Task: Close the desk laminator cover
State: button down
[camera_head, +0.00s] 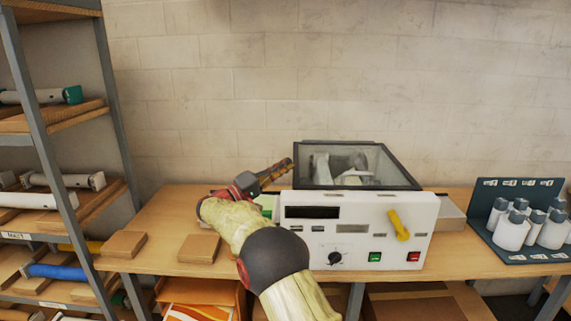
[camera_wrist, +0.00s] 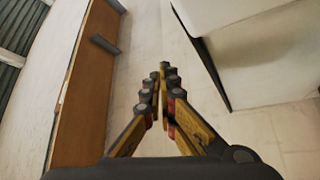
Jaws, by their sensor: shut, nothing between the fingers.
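The white desk laminator (camera_head: 338,257) stands on the wooden bench. Its cover (camera_head: 405,175), a clear panel in a dark frame, rises above the front panel and appears tilted; its exact angle is hard to tell. Pale inner parts show through the panel. My gripper (camera_head: 289,163) is shut and empty, with its tips close to the cover's left edge in the head view. I cannot tell whether they touch. In the wrist view the shut fingers (camera_wrist: 161,72) point at a bare pale wall, with a white body and a dark edge to their right.
The front panel has a yellow lever (camera_head: 398,224), a dark knob (camera_head: 335,258), a green button (camera_head: 375,257) and a red button (camera_head: 413,257). A dark rack of white bottles (camera_head: 511,231) stands at right. Wooden blocks (camera_head: 198,248) lie at left, beside a shelf unit (camera_head: 58,150).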

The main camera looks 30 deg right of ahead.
jog(key=shift+r, duration=0.1)
notch_tip(320, 180, up, 4)
jog(key=p, duration=0.2)
jog(key=w+a+f+p, duration=0.1)
jog(key=w+a+f, duration=0.2)
jog(key=a+f, duration=0.3)
jog(key=shift+w+a+f+p, duration=0.2)
jog(key=shift+w+a+p, duration=0.1)
jog(key=shift+w+a, duration=0.1)
jog(key=s+d+r+n+y, duration=0.15)
jog(key=s+y, duration=0.35)
jog(key=s, duration=0.6)
jog(key=s+d+n+y, duration=0.1)
jog(key=s+d+y, duration=0.25)
jog(key=s, duration=0.75)
jog(key=s+a+f+t+y, duration=0.1)
jog(key=s+a+f+y, duration=0.2)
jog(key=s+a, duration=0.3)
jog(key=s+a+f+t+y, duration=0.1)
jog(key=s+a+f+y, duration=0.3)
jog(key=s, duration=0.9)
jog(key=s+a+f+n+t+y, duration=0.1)
jog(key=s+a+f+y, duration=0.3)
jog(key=s+a, duration=0.5)
jog(key=shift+s+a+f+y, duration=0.2)
jog(key=shift+s+y, duration=0.05)
jog(key=shift+y, duration=0.7)
